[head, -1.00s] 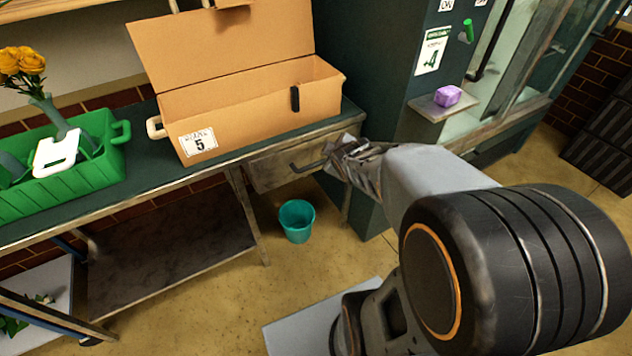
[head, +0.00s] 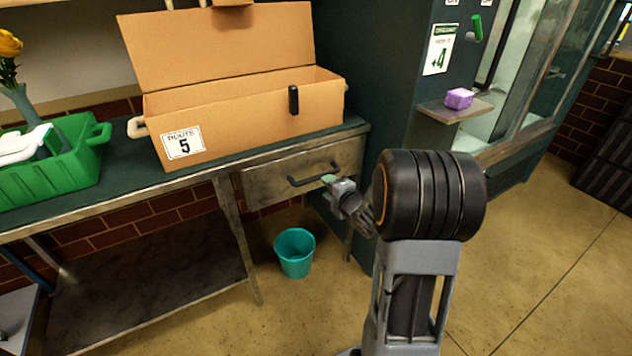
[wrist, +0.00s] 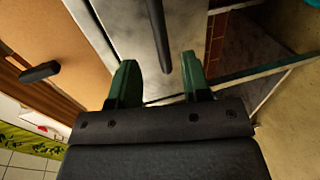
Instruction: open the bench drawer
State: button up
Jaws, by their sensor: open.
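The bench drawer (head: 270,186) is a worn grey metal front under the bench top, and it looks closed. Its dark bar handle (head: 300,182) runs across the front. My gripper (head: 330,181) is at the right part of the handle, with its green fingertips close to it. In the wrist view my gripper (wrist: 161,80) is open, and the dark handle (wrist: 157,35) extends from the top edge to between the two fingertips. Nothing is gripped. I cannot tell whether a finger touches the bar. The drawer front (wrist: 183,75) lies behind it.
A cardboard box (head: 235,122) marked 5 and a green crate (head: 60,172) stand on the bench top (head: 120,178). A teal bucket (head: 295,254) stands on the floor below the drawer. A dark green cabinet (head: 400,110) is to the right. Floor in front is clear.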

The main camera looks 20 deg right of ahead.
aim_at(317, 179)
jog(key=b+x, duration=0.1)
jog(key=x, duration=0.7)
grip_shut()
dwell(0.4)
